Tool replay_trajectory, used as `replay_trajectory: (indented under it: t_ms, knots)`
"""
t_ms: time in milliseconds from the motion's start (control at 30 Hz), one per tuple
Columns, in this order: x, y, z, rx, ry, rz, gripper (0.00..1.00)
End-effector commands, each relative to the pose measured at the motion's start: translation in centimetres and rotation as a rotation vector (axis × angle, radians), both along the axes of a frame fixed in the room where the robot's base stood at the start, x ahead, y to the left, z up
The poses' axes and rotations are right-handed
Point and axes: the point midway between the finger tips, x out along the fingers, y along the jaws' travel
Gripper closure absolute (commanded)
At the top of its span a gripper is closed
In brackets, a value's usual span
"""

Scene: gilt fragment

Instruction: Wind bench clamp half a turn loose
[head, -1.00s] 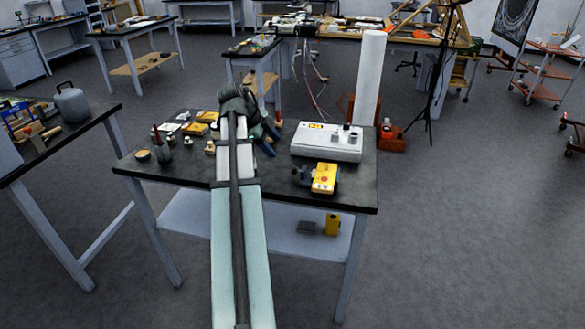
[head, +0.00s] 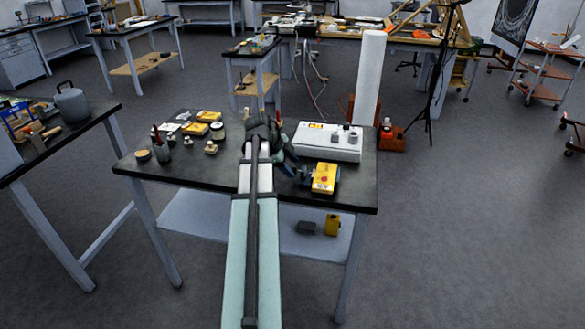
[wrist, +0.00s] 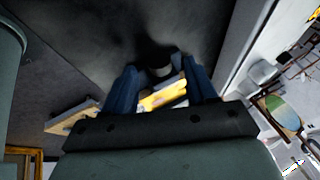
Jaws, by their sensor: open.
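A yellow device (head: 324,178) with a red mark and dark parts at its left sits near the front right of the dark bench (head: 225,178). I cannot tell whether it is the bench clamp, and I see no other clear clamp. My gripper, at the end of my arm over the bench, is left of the white box and behind and left of the yellow device; its tips are unclear in the head view. In the wrist view my gripper (wrist: 162,84) has its two blue fingers apart. A yellow thing (wrist: 163,98) and a short dark round piece (wrist: 159,66) show between them; contact is unclear.
A white box (head: 327,142) with knobs stands at the bench's back right. Yellow boxes (head: 208,116), a round tin (head: 143,155) and small fittings (head: 211,147) lie at the left. The front left of the bench top is clear. A white column (head: 370,78) rises behind.

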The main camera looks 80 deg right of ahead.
Motion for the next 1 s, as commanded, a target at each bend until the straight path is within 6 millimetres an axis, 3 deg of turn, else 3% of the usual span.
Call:
replay_trajectory:
  t_ms: [200,567,1000]
  knots:
    - [-0.6,-0.5,-1.3,0.001,0.000,0.000,0.43]
    - [-0.7,-0.6,-1.6,0.000,0.000,0.000,0.43]
    - [-0.7,-0.6,-1.6,0.000,0.000,0.000,0.84]
